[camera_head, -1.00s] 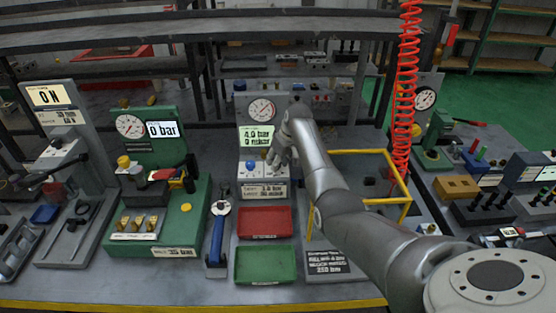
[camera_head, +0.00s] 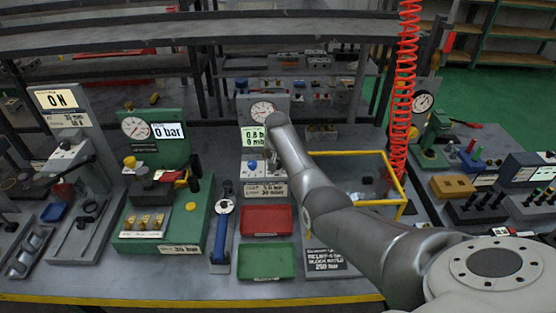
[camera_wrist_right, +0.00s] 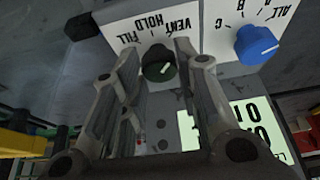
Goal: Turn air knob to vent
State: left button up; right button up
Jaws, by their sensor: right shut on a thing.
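The air knob (camera_wrist_right: 158,70) is a dark round knob with a small white mark, on a white plate (camera_wrist_right: 120,35) lettered FILL, HOLD and VENT. The lettering appears upside down in the right wrist view. My right gripper (camera_wrist_right: 157,58) is shut on the knob, with one finger on each side of it. I cannot tell exactly which word the mark points to. In the head view my right arm covers the gripper and the knob. The panel's display (camera_head: 252,136) reads about 0.8 bar. My left gripper is not in view.
A blue knob (camera_wrist_right: 258,45) with lettered positions is beside the air knob. A round gauge (camera_head: 263,111) stands above the display. Red (camera_head: 266,234) and green (camera_head: 239,276) trays lie in front. A yellow frame (camera_head: 352,203) and a red coiled hose (camera_head: 404,90) are to the right.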

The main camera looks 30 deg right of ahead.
jog(key=shift+m, duration=0.6)
jog(key=o, duration=1)
jog(key=shift+r, duration=0.15)
jog(key=v, duration=1.1)
jog(key=shift+a+r, duration=0.25)
jog(key=shift+r, duration=0.1)
jog(key=shift+f, duration=0.1)
